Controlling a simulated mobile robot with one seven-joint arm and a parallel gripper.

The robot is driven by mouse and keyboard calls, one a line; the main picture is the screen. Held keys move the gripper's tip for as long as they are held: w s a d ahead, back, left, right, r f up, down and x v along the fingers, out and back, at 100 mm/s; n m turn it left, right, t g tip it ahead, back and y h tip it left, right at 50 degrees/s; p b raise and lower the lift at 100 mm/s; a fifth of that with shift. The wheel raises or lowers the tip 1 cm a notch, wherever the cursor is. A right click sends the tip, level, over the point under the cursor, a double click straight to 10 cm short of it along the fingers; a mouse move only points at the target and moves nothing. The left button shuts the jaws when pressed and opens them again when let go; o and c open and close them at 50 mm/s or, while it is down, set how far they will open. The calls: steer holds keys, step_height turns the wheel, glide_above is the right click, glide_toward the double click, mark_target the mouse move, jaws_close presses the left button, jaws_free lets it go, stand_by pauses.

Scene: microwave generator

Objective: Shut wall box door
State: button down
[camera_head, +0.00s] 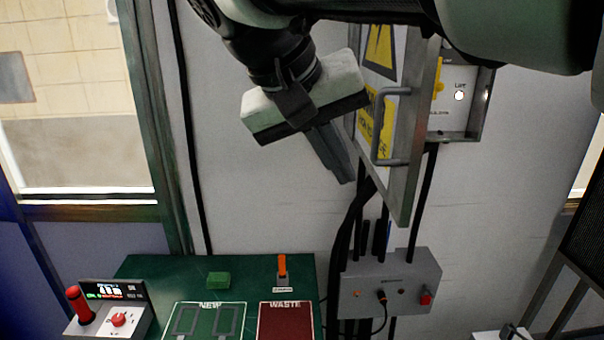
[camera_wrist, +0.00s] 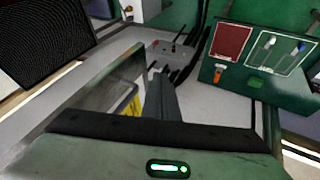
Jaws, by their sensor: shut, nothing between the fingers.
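The wall box (camera_head: 462,100) is on the wall at upper right in the head view, with its inside partly showing. Its grey door (camera_head: 407,150) stands open, swung out from the wall. The door's outer face, with yellow warning labels and a bar handle (camera_head: 378,125), faces left. My gripper (camera_head: 340,170) is shut and empty. It is left of the door, on the outer-face side, close to the handle; I cannot tell whether it touches. In the wrist view, the fingers (camera_wrist: 162,98) point away beside the door (camera_wrist: 108,88), which is on their left.
Below the box is a grey control panel (camera_head: 390,290) with cables running up to the box. A green table (camera_head: 150,270) at lower left holds a green block (camera_head: 218,278), an orange-handled switch (camera_head: 282,268) and a console with a red lever (camera_head: 78,303). Bare wall lies left of the door.

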steer(key=w+a+r, duration=0.1)
steer(key=r, duration=0.1)
glide_toward(389, 204)
step_height(389, 204, down, 3)
steer(key=w+a, duration=0.1)
steer(key=a, duration=0.2)
steer(key=shift+m, duration=0.3)
steer(key=d, duration=0.4)
steer(key=shift+w+d+f+p, duration=0.3)
steer(key=shift+f, duration=0.05)
